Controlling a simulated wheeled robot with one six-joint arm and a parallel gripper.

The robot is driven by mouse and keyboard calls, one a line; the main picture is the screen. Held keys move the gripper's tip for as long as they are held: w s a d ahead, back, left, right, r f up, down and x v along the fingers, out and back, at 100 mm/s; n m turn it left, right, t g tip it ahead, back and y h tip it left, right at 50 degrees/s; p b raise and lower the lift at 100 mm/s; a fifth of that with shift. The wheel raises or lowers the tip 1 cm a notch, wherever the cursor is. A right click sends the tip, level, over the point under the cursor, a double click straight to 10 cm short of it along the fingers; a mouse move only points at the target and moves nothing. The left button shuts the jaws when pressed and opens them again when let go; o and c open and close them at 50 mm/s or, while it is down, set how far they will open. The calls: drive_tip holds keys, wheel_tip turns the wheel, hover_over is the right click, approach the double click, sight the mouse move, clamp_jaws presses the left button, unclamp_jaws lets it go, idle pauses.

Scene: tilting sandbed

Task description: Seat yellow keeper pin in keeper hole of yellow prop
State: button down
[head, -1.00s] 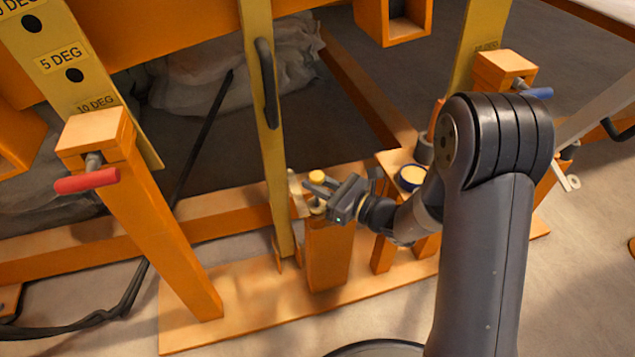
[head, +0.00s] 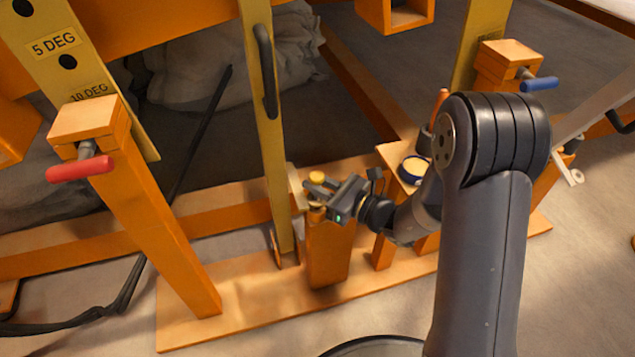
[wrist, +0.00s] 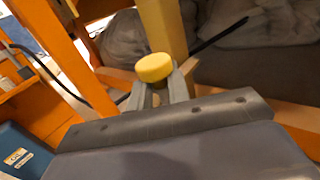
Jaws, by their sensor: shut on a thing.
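The yellow keeper pin shows as a round yellow cap (head: 318,176) in the head view, and its head fills the middle of the wrist view (wrist: 154,68). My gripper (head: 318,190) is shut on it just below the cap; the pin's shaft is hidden. The yellow prop (head: 265,150) is a tall flat bar with a dark handle, just left of my gripper. In the wrist view the prop (wrist: 166,30) stands behind the pin. The keeper hole cannot be made out. A pale block (head: 296,188) sits between the prop and my fingertips.
An orange post (head: 328,255) stands directly below my gripper on the orange base board (head: 245,300). A small shelf (head: 395,155) with a dark-rimmed round container (head: 415,170) is at right. Orange posts with a red handle (head: 80,168) and blue handle (head: 540,84) flank the space.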

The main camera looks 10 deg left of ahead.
drive_tip(key=shift+f+b, duration=0.35)
drive_tip(key=shift+f, duration=1)
drive_tip(key=c, duration=1.3)
unclamp_jaws()
drive_tip(key=shift+o, duration=0.2)
drive_tip(key=p+v, duration=0.3)
drive_tip(key=v, duration=0.7)
drive_tip(key=shift+s+d, duration=0.2)
drive_tip(key=shift+d, duration=0.15)
drive_tip(key=shift+a, duration=0.1)
